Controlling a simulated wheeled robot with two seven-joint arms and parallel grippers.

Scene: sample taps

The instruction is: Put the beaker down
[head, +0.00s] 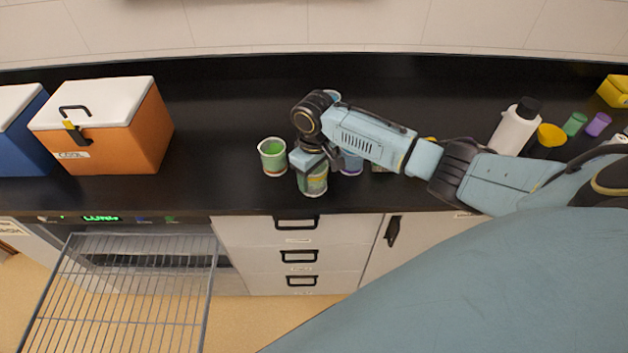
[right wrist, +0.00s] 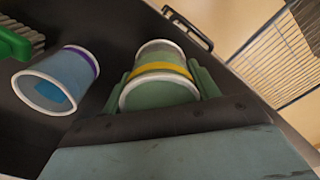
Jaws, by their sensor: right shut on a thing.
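My right gripper (head: 313,163) is shut on a greenish clear beaker (head: 313,182) near the front edge of the black counter. In the right wrist view the beaker (right wrist: 160,72) has a white rim and a yellow band, and sits between the fingers (right wrist: 162,88). I cannot tell whether its base touches the counter. A beaker with green contents (head: 272,157) stands just left of it. A purple-banded beaker (right wrist: 60,78) stands beside it in the right wrist view; in the head view the arm partly hides that one (head: 351,163). My left gripper is out of view.
An orange cooler (head: 140,130) and a blue cooler (head: 25,145) stand at the left of the black counter (head: 225,110). A white bottle (head: 514,130) and coloured caps are at the right. A green brush (right wrist: 18,42) lies nearby. A wire rack (head: 130,290) sticks out below.

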